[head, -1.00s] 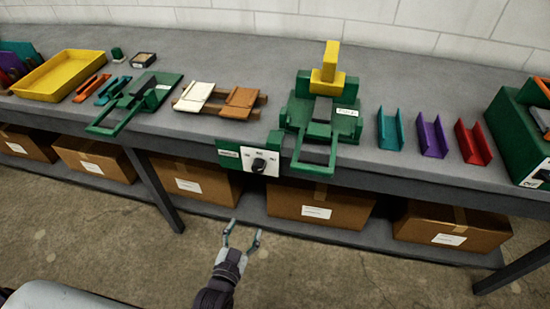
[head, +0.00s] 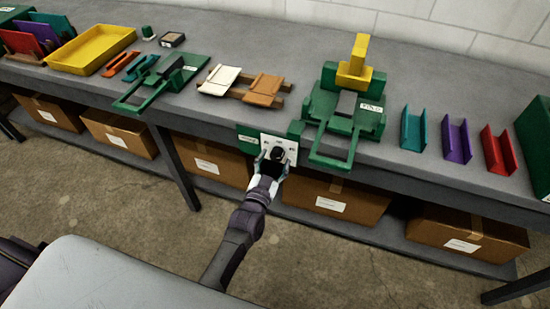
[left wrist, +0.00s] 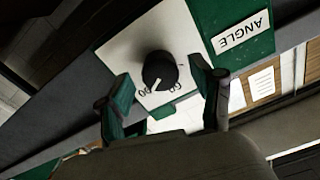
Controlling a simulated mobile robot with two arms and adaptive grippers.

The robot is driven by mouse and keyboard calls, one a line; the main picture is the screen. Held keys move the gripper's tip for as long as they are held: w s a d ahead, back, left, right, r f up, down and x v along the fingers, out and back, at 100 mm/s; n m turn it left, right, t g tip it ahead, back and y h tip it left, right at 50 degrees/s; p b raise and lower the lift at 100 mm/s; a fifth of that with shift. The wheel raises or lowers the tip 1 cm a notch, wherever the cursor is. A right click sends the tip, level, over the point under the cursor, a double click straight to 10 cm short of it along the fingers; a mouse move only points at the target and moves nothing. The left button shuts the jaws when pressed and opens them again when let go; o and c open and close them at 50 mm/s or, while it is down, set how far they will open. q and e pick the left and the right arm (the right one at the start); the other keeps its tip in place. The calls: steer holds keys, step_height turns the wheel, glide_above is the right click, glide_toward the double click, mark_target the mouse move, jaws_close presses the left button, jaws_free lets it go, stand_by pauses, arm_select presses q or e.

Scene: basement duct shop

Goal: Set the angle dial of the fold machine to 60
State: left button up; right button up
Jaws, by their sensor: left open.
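The fold machine (head: 322,112) is green with a yellow upright handle, on the bench right of centre. Its angle dial (head: 278,152) is a black knob on a white plate at the bench's front edge. In the left wrist view the dial (left wrist: 160,70) carries a white mark at its lower side, near partly hidden numbers; I cannot tell the exact setting. The label beside it reads ANGLE (left wrist: 242,33). My left gripper (head: 270,160) is open, with its fingers on either side of the knob; I cannot tell whether they touch it. My right gripper is out of view.
Teal, purple and red channels (head: 457,139) stand right of the machine. Another green tool (head: 162,82), brown and white pieces (head: 222,76) and a yellow tray (head: 92,48) lie to the left. Cardboard boxes (head: 335,198) sit on the shelf below the bench.

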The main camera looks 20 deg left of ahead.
arm_select(q)
steer(key=shift+w, duration=0.45)
steer(key=shift+c, duration=0.2)
steer(key=c, duration=1.1)
steer(key=shift+n, duration=0.3)
steer(key=n, duration=1)
steer(key=shift+n, duration=0.7)
